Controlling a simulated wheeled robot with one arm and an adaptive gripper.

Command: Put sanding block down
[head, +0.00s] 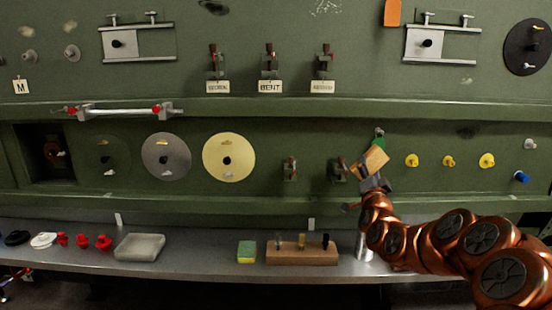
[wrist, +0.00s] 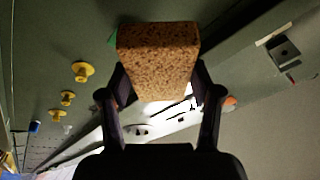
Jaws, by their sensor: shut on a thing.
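The sanding block (wrist: 157,52) is a brown, speckled block. It is held between the two dark fingers of my gripper (wrist: 160,95), which is shut on it, in the wrist view. In the head view the tan block (head: 371,162) is raised and tilted in front of the green wall, above the grey shelf (head: 190,270). My gripper (head: 372,180) shows just below it at the end of the copper-coloured arm. A small green patch shows on the wall behind the block.
On the shelf stand a wooden holder (head: 302,254) with several tools, a green and yellow sponge (head: 246,252), a pale grey pad (head: 139,247) and red pieces (head: 103,242). Yellow knobs (head: 448,161) stick out of the wall to the right. Bare shelf lies between pad and sponge.

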